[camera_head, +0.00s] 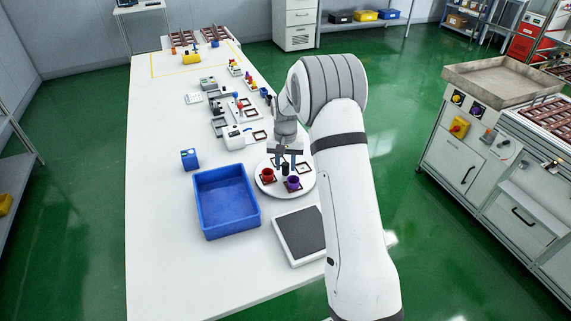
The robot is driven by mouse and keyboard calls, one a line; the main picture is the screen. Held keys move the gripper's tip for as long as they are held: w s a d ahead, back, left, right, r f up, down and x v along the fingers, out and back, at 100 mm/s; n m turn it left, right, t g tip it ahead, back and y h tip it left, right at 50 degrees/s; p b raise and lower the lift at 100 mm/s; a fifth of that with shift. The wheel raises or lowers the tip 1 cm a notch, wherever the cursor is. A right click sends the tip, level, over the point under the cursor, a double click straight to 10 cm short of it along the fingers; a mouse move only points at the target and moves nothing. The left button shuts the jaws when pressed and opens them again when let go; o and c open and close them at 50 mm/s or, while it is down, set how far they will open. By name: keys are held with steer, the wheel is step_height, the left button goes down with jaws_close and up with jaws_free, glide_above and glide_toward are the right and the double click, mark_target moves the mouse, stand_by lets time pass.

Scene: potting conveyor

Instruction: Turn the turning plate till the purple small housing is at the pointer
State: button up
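The turning plate (262,189) is a round white disc on the table, left of my forearm. A purple small housing (292,183) sits on a dark square near its front edge. A red housing (267,175) sits on another dark square at its left. My gripper (285,164) points down over the plate, behind the two housings. Its two fingers are apart, and a small dark upright part (284,170) shows just below and between them. I cannot tell whether the fingers touch anything. I cannot make out the pointer. My arm is close to the plate's right edge.
A blue bin (226,233) stands left of the plate, with a small blue box (189,159) behind it. A dark-topped flat pad (300,234) lies in front. Devices and small parts line the table behind. The table's left side is clear.

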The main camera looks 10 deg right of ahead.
steer(key=shift+f, duration=0.5)
steer(key=shift+c, duration=0.2)
jaws_close()
